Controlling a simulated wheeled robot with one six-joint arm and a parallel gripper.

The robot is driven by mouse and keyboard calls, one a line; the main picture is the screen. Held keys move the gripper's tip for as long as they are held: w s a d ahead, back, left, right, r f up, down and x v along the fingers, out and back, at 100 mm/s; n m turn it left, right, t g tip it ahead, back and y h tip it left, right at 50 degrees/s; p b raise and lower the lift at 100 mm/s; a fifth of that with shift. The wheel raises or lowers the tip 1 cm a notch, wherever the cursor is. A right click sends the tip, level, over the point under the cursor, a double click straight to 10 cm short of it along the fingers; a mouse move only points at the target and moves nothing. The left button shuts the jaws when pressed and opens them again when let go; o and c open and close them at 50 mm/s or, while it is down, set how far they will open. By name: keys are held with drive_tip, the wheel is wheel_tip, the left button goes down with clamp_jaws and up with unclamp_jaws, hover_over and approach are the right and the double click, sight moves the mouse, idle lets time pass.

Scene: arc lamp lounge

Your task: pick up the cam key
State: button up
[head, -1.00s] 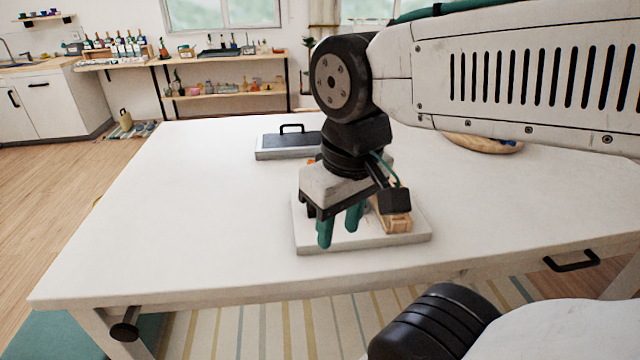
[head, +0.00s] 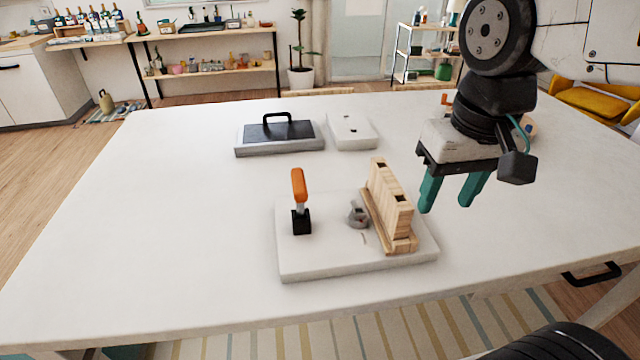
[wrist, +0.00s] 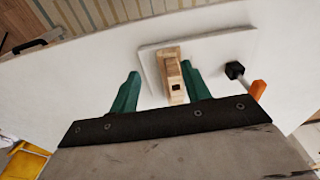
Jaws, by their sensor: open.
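An orange-handled piece (head: 298,186), which looks like the cam key, stands upright in a black block (head: 301,222) on the left of a white board (head: 330,262). A grey round fitting (head: 358,214) sits near the board's middle, beside a slotted wooden block (head: 390,200) on the right. My gripper (head: 447,202) is open and empty, above the table to the right of the board. In the wrist view, its green fingers (wrist: 160,80) are apart with the wooden block in sight between them. The orange handle (wrist: 258,90) shows there to the right, apart from the fingers.
A grey-and-black slab with a handle (head: 280,137) and a small white box (head: 352,131) lie behind the board. A partly hidden item is behind my gripper. The table (head: 150,220) is clear to the left and front of the board.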

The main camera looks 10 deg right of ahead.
sight(299, 193)
drive_tip(key=shift+g, duration=0.5)
drive_tip(key=w+a, duration=0.4)
drive_tip(key=a, duration=0.2)
drive_tip(key=w+a+f, duration=0.1)
drive_tip(key=w+a, duration=0.4)
drive_tip(key=a, duration=0.1)
drive_tip(key=w+a, duration=0.5)
drive_tip(key=a, duration=0.1)
drive_tip(key=shift+f, duration=0.3)
drive_tip(key=shift+w+a+f, duration=0.1)
drive_tip(key=shift+a+f, duration=0.05)
drive_tip(key=shift+f, duration=0.15)
drive_tip(key=f, duration=0.7)
drive_tip(key=shift+w+f, duration=0.15)
drive_tip(key=shift+w, duration=0.05)
clamp_jaws()
